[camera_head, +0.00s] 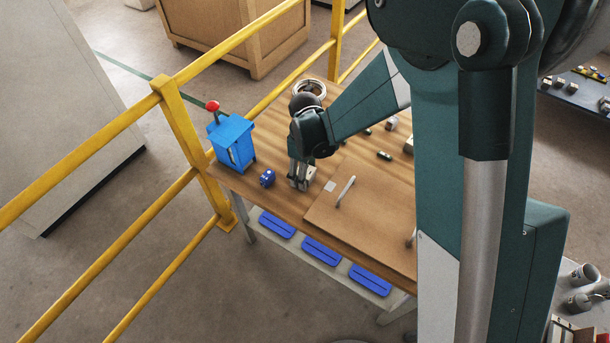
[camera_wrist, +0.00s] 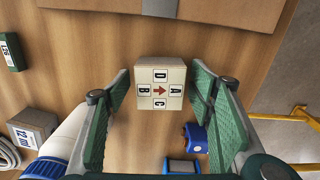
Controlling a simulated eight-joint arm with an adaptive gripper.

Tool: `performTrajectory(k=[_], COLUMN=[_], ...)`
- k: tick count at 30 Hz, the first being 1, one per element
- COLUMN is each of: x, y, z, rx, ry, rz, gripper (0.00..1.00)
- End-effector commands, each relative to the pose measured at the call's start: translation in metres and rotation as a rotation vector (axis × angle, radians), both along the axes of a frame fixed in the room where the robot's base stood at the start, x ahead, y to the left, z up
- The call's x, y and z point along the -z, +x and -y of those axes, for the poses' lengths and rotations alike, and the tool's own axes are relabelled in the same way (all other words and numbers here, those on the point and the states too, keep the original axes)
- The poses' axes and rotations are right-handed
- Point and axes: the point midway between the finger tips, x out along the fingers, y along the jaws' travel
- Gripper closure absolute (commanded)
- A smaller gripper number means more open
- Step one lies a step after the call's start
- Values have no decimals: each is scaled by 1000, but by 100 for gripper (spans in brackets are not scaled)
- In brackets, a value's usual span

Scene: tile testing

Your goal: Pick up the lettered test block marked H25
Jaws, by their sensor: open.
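A pale block (camera_wrist: 160,66) with letters A, B, C, D and a red arrow on its face sits on the wooden table between my gripper's fingers in the wrist view. I cannot read H25 on it. My gripper (camera_wrist: 158,80) is open, with one green-padded finger on each side of the block; a gap shows on the left and only a narrow one on the right. In the head view my gripper (camera_head: 299,178) points down at the table's near left part, and its fingers mostly hide the block.
A small blue object (camera_head: 267,178) lies left of my gripper, beside a blue box (camera_head: 232,143) with a red knob. A wooden panel (camera_head: 375,215) with handles lies to the right. A grey block marked 12 mm (camera_wrist: 32,129) and a green block (camera_wrist: 12,52) show in the wrist view. Yellow railing (camera_head: 180,115) runs alongside.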

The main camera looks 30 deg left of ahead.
Motion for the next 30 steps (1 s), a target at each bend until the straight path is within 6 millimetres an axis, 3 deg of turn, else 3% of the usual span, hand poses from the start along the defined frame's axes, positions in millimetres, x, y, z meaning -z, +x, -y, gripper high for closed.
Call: performTrajectory(k=[13,21,30], x=[0,0,-2], y=[0,0,0], z=[0,0,0], rx=[0,0,0], ry=[0,0,0], rz=[0,0,0], gripper=[46,81,82])
